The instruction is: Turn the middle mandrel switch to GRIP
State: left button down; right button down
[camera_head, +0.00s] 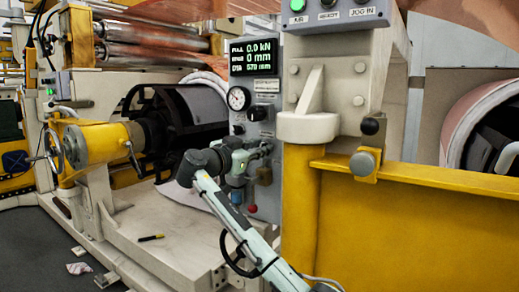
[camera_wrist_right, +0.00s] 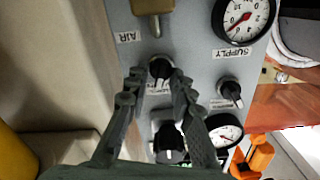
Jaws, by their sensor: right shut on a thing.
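A grey control panel (camera_head: 265,190) stands on the machine. A second black switch (camera_wrist_right: 230,92) is to the right, beside the gauges, and a third black knob (camera_wrist_right: 168,138) is below, between the fingers. My left gripper is not in view.
The SUPPLY gauge (camera_wrist_right: 243,18), a smaller gauge (camera_wrist_right: 225,132) and a brass fitting (camera_wrist_right: 153,18) by the AIR label crowd the panel. A lit display (camera_head: 253,57) is above. A yellow rail (camera_head: 420,175) and a grey post (camera_head: 340,75) stand close on the right.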

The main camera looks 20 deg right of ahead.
jog(key=shift+n, duration=0.9)
jog(key=shift+r+n, duration=0.1)
jog(key=shift+n, duration=0.9)
jog(key=n+p, duration=0.1)
jog(key=n, duration=0.1)
jog(key=shift+w+a+n, duration=0.1)
jog(key=shift+n, duration=0.5)
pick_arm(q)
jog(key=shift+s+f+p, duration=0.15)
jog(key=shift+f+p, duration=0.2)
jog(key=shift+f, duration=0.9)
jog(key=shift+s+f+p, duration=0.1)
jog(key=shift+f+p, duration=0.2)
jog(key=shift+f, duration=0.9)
pick_arm(e)
jog(key=shift+w+n, duration=0.1)
jog(key=shift+n, duration=1.3)
jog(key=c, duration=1.7)
grip_release()
